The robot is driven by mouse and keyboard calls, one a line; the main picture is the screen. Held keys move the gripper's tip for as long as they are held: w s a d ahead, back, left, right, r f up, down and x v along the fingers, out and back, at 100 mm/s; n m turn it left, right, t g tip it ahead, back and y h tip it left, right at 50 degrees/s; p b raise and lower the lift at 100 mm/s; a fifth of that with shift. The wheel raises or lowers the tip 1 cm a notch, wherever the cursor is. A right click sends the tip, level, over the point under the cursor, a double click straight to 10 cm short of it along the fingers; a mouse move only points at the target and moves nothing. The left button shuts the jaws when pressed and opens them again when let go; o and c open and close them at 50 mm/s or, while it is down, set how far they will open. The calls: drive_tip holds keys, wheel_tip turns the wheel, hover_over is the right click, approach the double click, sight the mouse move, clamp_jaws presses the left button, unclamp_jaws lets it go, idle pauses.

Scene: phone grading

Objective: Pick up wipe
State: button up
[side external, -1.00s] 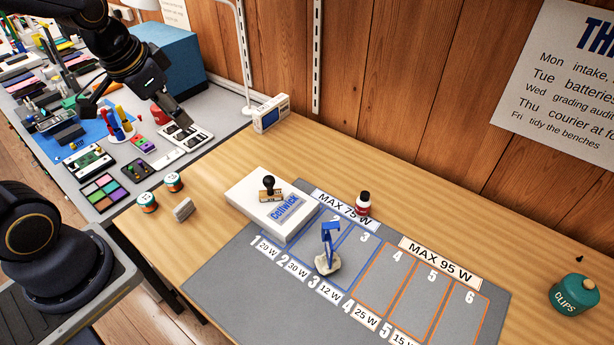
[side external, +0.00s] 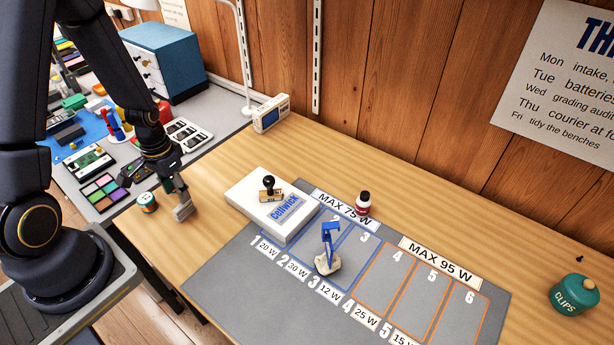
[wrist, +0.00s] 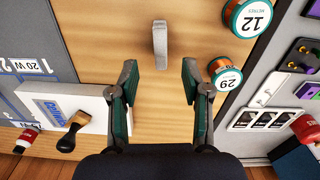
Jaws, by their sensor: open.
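A small grey block with rounded ends (side external: 183,212) stands on the wooden bench, left of the white box; it may be the wipe. In the wrist view the block (wrist: 160,45) lines up with the gap between my fingers, just beyond the tips. My gripper (wrist: 160,76) is open and empty, with green-lined fingers apart. In the side view my gripper (side external: 153,184) is low over the bench's left end, and one finger overlaps the block's upper part. I cannot tell whether they touch.
A white box (side external: 250,203) with a stamp (side external: 269,188) stands right of the block. A grey numbered mat (side external: 225,285) lies further right.

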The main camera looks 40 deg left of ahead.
sight(182, 205)
drive_tip(key=shift+f, duration=3.15)
drive_tip(key=shift+c, duration=0.3)
drive_tip(key=c, duration=0.8)
